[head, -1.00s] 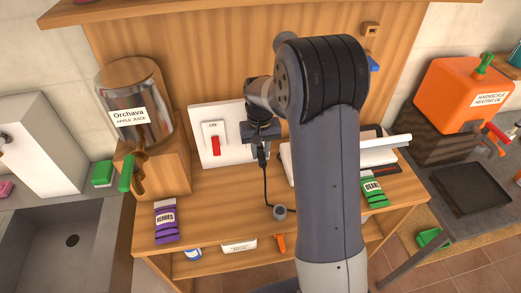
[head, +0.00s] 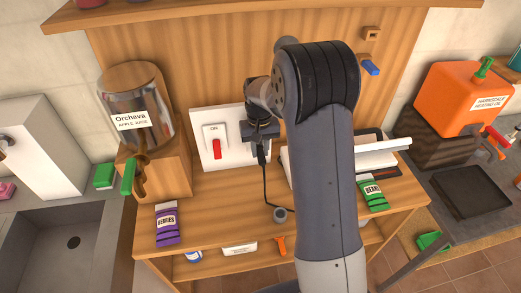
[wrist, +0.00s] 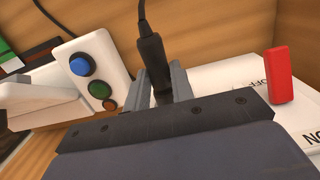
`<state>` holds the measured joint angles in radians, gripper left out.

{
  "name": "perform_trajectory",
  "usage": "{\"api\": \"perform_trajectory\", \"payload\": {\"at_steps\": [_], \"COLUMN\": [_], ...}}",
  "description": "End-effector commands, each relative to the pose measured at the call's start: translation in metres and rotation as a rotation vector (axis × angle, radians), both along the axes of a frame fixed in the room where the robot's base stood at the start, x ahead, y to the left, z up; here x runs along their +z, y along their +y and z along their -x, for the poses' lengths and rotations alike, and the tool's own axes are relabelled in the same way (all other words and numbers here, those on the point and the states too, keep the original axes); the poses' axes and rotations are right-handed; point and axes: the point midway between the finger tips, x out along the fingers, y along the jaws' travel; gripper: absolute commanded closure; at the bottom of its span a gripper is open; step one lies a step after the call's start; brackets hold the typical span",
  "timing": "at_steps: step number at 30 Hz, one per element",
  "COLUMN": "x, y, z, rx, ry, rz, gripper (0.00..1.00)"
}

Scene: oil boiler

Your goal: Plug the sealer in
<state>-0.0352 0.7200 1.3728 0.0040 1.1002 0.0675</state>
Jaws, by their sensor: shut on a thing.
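My gripper (wrist: 160,88) is shut on a black plug (wrist: 152,55), whose cord runs up out of the wrist view. In the head view my gripper (head: 261,140) is in front of the white wall panel (head: 232,118), right of its red switch (head: 217,149). The plug (head: 262,154) shows just below it, with the cord hanging to the tabletop. The panel's socket is hidden behind my gripper, so I cannot tell whether the plug touches it. The white sealer, with blue and green buttons (wrist: 97,75), is partly hidden by my arm in the head view (head: 370,148).
A juice dispenser (head: 137,105) stands left of the panel. A purple berries bag (head: 167,225) and a green beans bag (head: 373,194) lie near the table's front. An orange oil tank (head: 460,100) is at the right. The tabletop between the bags is mostly clear.

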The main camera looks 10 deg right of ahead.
Motion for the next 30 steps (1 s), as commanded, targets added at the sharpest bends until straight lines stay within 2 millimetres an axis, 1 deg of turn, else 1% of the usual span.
{"api": "perform_trajectory", "payload": {"at_steps": [18, 19, 27, 30], "x": [0.001, 0.001, 0.0, 0.0], "y": [-0.001, -0.001, -0.001, -0.001], "z": [-0.019, -0.019, -0.018, -0.018], "rx": [0.0, 0.0, 0.0, 0.0], "ry": [-0.001, -0.001, -0.001, -0.001], "rz": [0.0, 0.0, 0.0, 0.0], "gripper": [1.0, 0.75, 0.53, 0.52]}}
